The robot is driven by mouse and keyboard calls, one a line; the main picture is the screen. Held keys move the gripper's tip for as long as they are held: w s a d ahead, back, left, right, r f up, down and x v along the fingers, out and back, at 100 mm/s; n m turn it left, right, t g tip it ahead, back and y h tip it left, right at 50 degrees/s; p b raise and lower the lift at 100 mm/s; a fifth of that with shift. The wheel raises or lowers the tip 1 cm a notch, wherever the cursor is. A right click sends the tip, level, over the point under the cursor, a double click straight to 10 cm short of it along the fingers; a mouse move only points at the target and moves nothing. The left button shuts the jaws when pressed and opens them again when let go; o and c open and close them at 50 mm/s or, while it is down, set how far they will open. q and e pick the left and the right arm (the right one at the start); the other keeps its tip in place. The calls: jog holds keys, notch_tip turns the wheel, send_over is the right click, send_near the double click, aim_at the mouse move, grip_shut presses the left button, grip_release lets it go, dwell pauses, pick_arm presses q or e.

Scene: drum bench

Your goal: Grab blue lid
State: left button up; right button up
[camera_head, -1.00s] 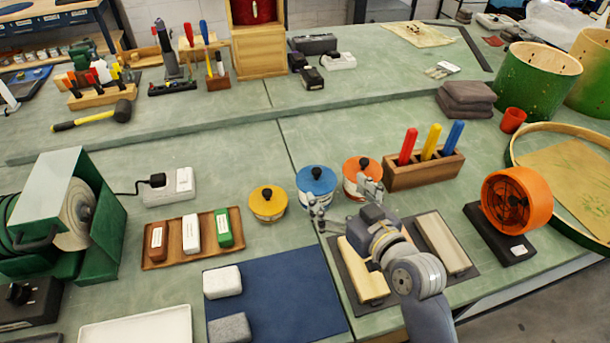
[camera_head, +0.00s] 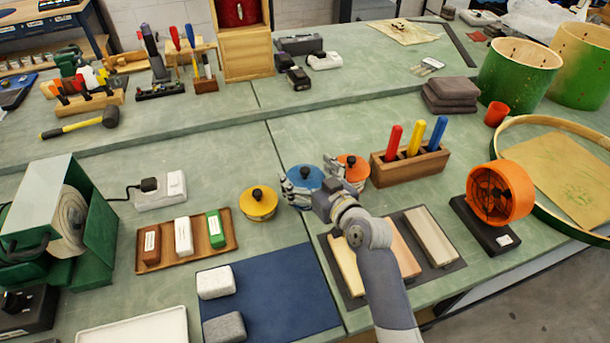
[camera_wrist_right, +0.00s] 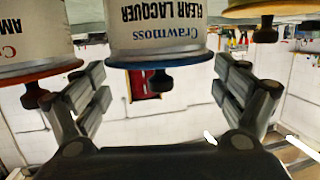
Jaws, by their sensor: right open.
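The blue lid (camera_head: 304,174) with a black knob tops a small tin between the yellow-lidded tin (camera_head: 258,203) and the orange-lidded tin (camera_head: 352,165). My right gripper (camera_head: 312,180) is open at the blue-lidded tin, hiding part of it. In the right wrist view, which looks upside down, the blue lid's rim (camera_wrist_right: 158,67) and its black knob (camera_wrist_right: 160,81) appear between the open fingers (camera_wrist_right: 162,92). The knob is not gripped; whether a finger touches the lid I cannot tell. My left gripper is not in view.
A wooden block with red, yellow and blue handles (camera_head: 411,168) stands right of the tins. A tray of small blocks (camera_head: 158,263) and a blue mat (camera_head: 272,290) lie left and in front. Boards on a dark mat (camera_head: 456,262) lie under and beside my right arm.

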jog(key=shift+w+a+f, duration=0.1)
jog(key=shift+w+a, duration=0.1)
jog(key=shift+w, duration=0.15)
jog(key=c, duration=0.8)
